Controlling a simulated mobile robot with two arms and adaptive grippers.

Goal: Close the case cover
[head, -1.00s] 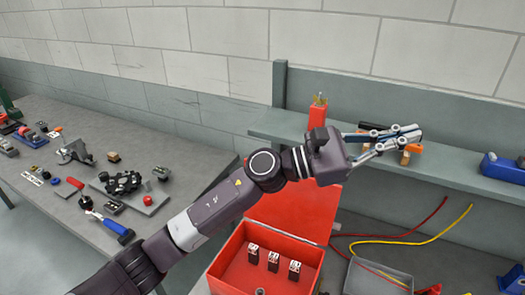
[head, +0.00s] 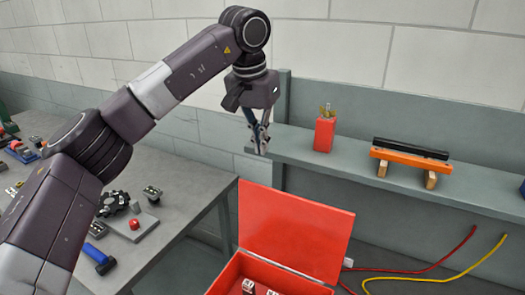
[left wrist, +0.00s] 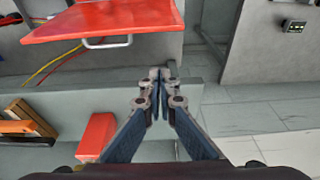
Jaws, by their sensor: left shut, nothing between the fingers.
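The red case (head: 237,272) stands at the bottom middle of the head view, cut off by the lower edge. Its cover (head: 295,230) is open and stands up at the back. In the left wrist view the cover (left wrist: 110,20) shows at the upper left, with a light handle (left wrist: 108,43) at its edge. My left gripper (head: 261,148) points down, behind and above the cover's left corner, apart from it. It is shut and empty; its tips (left wrist: 158,76) meet in the left wrist view. My right gripper is in neither view.
A shelf (head: 460,182) runs along the wall, bearing a red holder (head: 325,132) and an orange bar (head: 410,160) on wooden blocks. Red and yellow cables (head: 440,274) lie right of the case. A grey table (head: 180,195) with parts stands left.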

